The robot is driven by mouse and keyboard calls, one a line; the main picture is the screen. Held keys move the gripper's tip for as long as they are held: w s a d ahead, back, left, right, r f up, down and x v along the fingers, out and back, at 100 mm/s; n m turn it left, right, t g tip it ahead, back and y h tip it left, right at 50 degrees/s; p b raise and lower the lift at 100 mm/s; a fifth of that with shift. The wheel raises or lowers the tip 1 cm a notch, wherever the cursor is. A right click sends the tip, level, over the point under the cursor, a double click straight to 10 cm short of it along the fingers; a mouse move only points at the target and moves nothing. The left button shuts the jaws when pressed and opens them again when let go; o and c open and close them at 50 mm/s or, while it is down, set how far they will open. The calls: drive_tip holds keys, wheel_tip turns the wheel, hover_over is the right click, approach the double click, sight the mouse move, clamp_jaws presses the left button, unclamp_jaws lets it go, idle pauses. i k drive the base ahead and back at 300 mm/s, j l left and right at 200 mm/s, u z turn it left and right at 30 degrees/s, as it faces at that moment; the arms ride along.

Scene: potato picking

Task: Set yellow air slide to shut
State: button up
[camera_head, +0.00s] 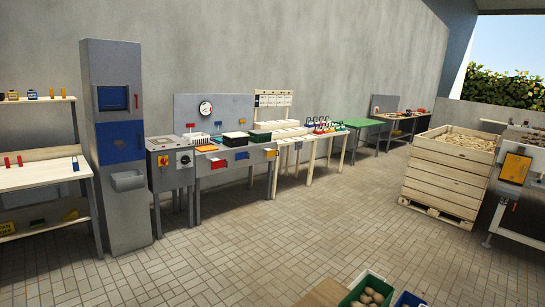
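A small yellow piece (270,153) sits at the right end of the front of a grey bench (240,172), in line with a red piece (218,163) and a blue piece (241,155). It may be the yellow air slide, but it is too small to tell for sure, or to tell whether it is open or shut. A larger orange-yellow plate (514,168) shows on a machine at the right edge. My gripper is not in view, and nothing of it shows near the bench.
A grey cabinet (125,203) stands left of the bench, beside a wooden shelf table (40,176). A wooden table (310,142) and a green-topped table (362,122) stand to the right. A potato crate (440,180) is at right. Green box (352,296) lies low in front. The tiled floor (265,240) is clear.

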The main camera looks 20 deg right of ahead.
sight(270, 152)
drive_tip(key=i+u, duration=0.2)
drive_tip(key=i, duration=0.4)
drive_tip(key=i+u, duration=0.25)
drive_tip(key=i, duration=0.35)
drive_tip(key=i+l+u, duration=0.2)
drive_tip(key=i, duration=0.4)
drive_tip(key=i+z, duration=0.25)
drive_tip(key=i, duration=0.4)
drive_tip(key=i+j+z, duration=0.25)
drive_tip(key=i, duration=0.4)
drive_tip(key=i+l+z, duration=0.15)
drive_tip(key=i+z, duration=0.15)
drive_tip(key=z, duration=0.15)
drive_tip(key=i+z, duration=0.7)
drive_tip(key=z, duration=0.15)
drive_tip(key=i+z, duration=0.35)
drive_tip(key=i, duration=0.8)
drive_tip(key=i+u, duration=0.1)
drive_tip(key=i, duration=2)
drive_tip(key=i+u, duration=0.2)
drive_tip(key=i, duration=0.25)
drive_tip(key=i+l+u, duration=0.2)
drive_tip(key=i, duration=0.25)
drive_tip(key=i+l+u, duration=0.2)
drive_tip(key=i, duration=0.2)
drive_tip(key=i+l+u, duration=0.9)
drive_tip(key=i+j, duration=0.05)
